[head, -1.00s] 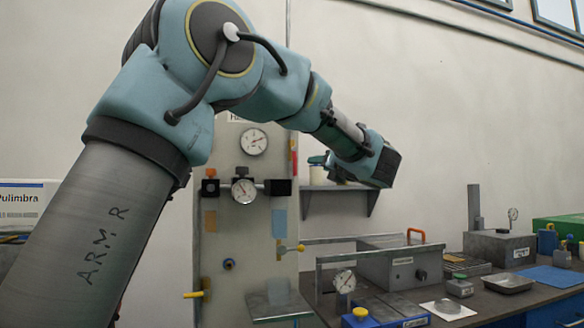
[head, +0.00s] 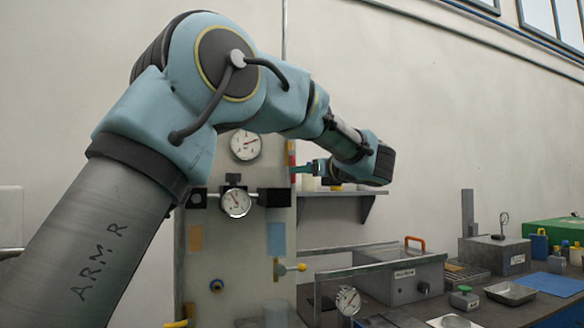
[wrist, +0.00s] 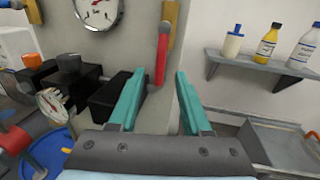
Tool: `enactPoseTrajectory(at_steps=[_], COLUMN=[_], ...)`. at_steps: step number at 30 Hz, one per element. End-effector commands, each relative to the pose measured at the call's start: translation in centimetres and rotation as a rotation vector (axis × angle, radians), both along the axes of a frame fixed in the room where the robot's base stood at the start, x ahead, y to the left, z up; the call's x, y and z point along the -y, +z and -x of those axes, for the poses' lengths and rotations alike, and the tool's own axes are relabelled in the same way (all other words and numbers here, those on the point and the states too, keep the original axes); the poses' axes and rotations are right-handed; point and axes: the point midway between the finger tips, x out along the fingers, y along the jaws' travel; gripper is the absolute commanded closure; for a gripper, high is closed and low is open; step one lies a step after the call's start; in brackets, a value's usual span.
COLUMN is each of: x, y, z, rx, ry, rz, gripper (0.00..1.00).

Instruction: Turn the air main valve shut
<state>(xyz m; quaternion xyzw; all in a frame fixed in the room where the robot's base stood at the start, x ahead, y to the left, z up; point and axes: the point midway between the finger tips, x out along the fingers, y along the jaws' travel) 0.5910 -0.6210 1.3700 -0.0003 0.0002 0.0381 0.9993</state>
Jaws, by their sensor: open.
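A red lever (wrist: 162,54) hangs down from a yellow fitting (wrist: 170,14) on the panel edge in the wrist view. It looks like the valve handle, but I cannot read a label. In the head view the red lever (head: 292,152) shows at the panel's right edge. My gripper (wrist: 159,73) is open, its two teal fingers pointing toward the panel. The lever's lower end appears between the fingertips in the picture; I cannot tell whether they touch. In the head view my gripper (head: 304,169) is close to the panel edge, just right of the lever.
Gauges (head: 236,202) and black blocks (wrist: 112,96) are on the panel (head: 252,240), left of my gripper. A wall shelf (wrist: 262,64) with several bottles is at right. A yellow-knobbed valve (head: 301,267) sits lower. A workbench (head: 470,303) with equipment is at right.

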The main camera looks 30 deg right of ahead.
Motion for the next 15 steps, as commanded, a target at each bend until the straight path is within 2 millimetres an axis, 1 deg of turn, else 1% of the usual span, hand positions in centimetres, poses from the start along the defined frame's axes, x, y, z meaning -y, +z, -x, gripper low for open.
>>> enactPoseTrajectory(at_steps=[1,3,6,10,15], x=[-0.1,-0.2,-0.3,-0.4,-0.4], y=[0.4,0.5,0.3,0.3,0.1], z=[-1.0,-2.4,-3.9,-5.5,-6.3], rx=[-0.001,0.000,0.000,0.000,0.000], ry=[0.001,0.002,0.001,0.001,-0.001], rz=[-0.002,-0.001,-0.002,0.000,-0.001], gripper=[0.52,0.52,0.52,0.52,0.52])
